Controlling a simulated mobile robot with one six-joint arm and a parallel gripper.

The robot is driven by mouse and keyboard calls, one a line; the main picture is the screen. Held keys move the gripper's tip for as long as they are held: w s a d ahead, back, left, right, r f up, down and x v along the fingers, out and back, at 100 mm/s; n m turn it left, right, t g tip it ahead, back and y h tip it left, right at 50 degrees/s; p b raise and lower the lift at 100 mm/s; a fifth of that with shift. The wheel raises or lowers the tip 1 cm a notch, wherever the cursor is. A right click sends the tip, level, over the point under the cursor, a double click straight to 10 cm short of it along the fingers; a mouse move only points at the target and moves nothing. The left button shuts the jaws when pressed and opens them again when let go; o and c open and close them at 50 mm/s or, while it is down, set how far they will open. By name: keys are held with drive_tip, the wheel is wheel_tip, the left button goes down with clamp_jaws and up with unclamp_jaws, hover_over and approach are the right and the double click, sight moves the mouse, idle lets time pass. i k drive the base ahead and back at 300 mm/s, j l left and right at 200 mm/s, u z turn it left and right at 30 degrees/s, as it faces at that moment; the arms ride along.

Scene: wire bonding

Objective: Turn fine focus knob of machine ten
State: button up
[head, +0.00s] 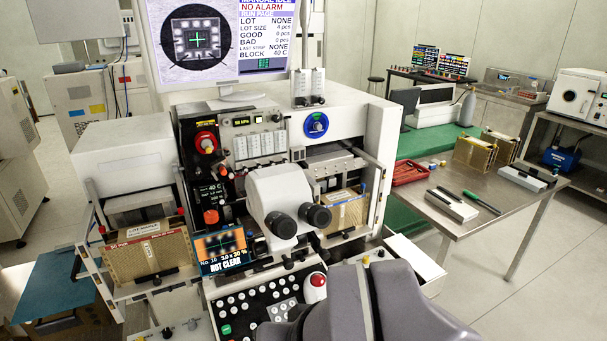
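The wire bonding machine (375,122) stands in the middle. Its small screen (222,252) reads "No. 10" and "NOT CLEAR", with a dark, blurred picture above the text. A white microscope head (282,190) with two black eyepieces sits right of that screen. An orange knob (211,217) and a black knob with a red ring (205,143) are on the front panel to the left. I cannot tell which knob is the fine focus one. My grey arm covers the bottom right of the machine front. My gripper does not show.
A button panel (240,309) with a red mushroom button (315,287) lies below the microscope. A monitor (223,42) stands on top. A metal bench (460,215) with a red tray (409,173) and tools is at right. Floor at far left is partly clear.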

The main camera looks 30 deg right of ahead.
sight(259, 248)
drive_tip(key=i+l+u, duration=0.4)
drive_tip(key=l, duration=0.15)
drive_tip(key=l+u, duration=0.35)
drive_tip(key=k+l+u, duration=0.15)
drive_tip(key=l+u, duration=0.15)
drive_tip(key=k+l+u, duration=0.15)
drive_tip(key=l+u, duration=0.2)
drive_tip(key=k+l+u, duration=0.2)
drive_tip(key=u, duration=0.15)
drive_tip(key=l, duration=0.1)
